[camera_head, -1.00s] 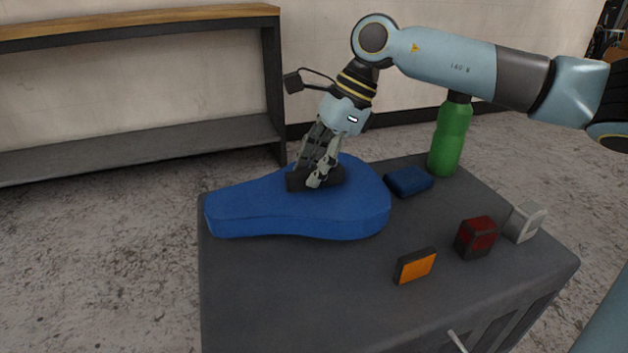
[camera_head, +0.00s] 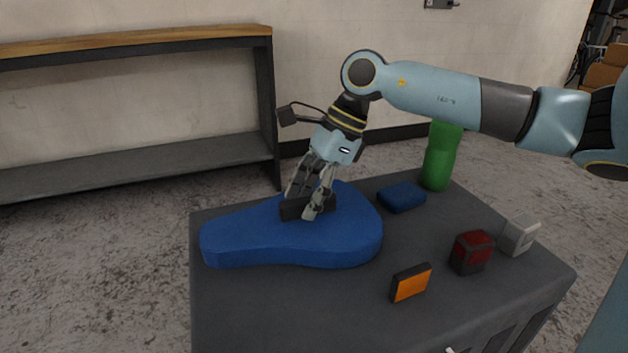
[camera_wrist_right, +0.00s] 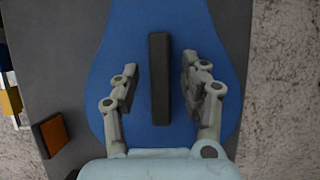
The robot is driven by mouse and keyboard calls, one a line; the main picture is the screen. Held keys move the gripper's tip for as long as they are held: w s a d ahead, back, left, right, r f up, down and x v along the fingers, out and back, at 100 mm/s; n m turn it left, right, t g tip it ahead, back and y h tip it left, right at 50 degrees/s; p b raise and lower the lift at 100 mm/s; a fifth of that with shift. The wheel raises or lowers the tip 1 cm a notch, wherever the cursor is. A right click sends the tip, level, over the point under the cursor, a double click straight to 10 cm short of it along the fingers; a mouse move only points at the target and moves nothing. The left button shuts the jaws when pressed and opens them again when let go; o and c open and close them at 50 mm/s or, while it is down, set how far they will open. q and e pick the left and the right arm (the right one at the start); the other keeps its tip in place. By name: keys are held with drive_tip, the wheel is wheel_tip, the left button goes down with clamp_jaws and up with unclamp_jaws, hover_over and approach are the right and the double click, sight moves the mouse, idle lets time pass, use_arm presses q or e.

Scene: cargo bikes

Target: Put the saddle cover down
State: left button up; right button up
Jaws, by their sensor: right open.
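The blue saddle cover (camera_head: 345,238) lies flat on the dark grey cabinet top (camera_head: 300,310), its narrow end to the left. A black ridge (camera_head: 292,210) stands on its wide part. It also shows upright in the middle of the right wrist view (camera_wrist_right: 160,80), over the blue cover (camera_wrist_right: 215,25). My right gripper (camera_head: 312,208) is open, with its fingers on both sides of the ridge. In the wrist view a gap shows between each finger and the ridge. My left gripper is not in view.
A folded blue item (camera_head: 402,197) and a green bottle (camera_head: 439,160) stand behind right of the cover. An orange reflector (camera_head: 411,283), a red light (camera_head: 471,252) and a white light (camera_head: 519,235) are at the right. A shelf (camera_head: 130,165) stands behind left.

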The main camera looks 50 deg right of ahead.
use_arm(q)
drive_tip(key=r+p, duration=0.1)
drive_tip(key=p, duration=0.1)
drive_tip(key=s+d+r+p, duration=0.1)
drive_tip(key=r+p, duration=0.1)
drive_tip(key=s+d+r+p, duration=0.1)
drive_tip(key=p, duration=0.1)
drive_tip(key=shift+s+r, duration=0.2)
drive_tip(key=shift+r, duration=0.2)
use_arm(e)
drive_tip(key=v, duration=1.2)
